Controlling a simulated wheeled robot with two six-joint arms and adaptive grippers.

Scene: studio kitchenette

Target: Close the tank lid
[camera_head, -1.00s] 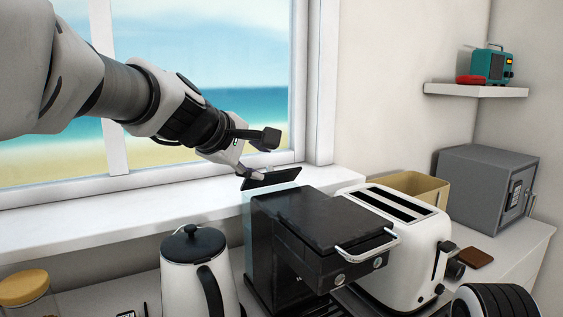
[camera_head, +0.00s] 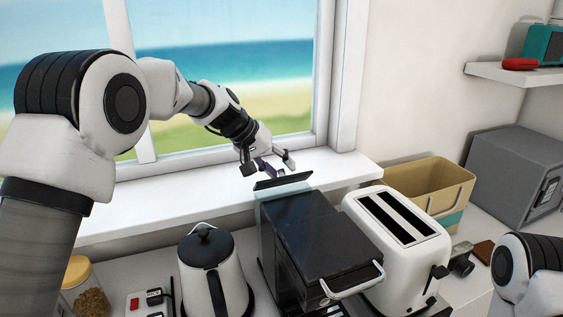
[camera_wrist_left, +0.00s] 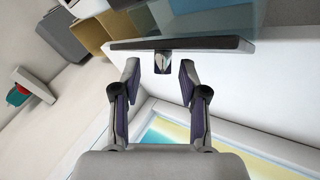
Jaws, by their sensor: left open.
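The tank lid (camera_head: 283,181) is a thin dark flap, tilted up above the clear tank (camera_head: 264,222) at the back left of the black coffee machine (camera_head: 318,235). In the left wrist view the lid (camera_wrist_left: 185,43) shows nearly edge-on, across the front of the fingertips, with a small shiny tab (camera_wrist_left: 162,63) between them. My left gripper (camera_head: 268,165) is open and empty, just behind the lid on the window side; it also shows in the wrist view (camera_wrist_left: 158,75). I cannot tell whether a finger touches the lid. My right gripper is out of view.
A white kettle (camera_head: 213,275) stands left of the machine, and a white toaster (camera_head: 398,245) stands close on its right. A tan bin (camera_head: 432,190) and a grey safe (camera_head: 520,172) are farther right. The window sill (camera_head: 150,205) runs behind; its left part is clear.

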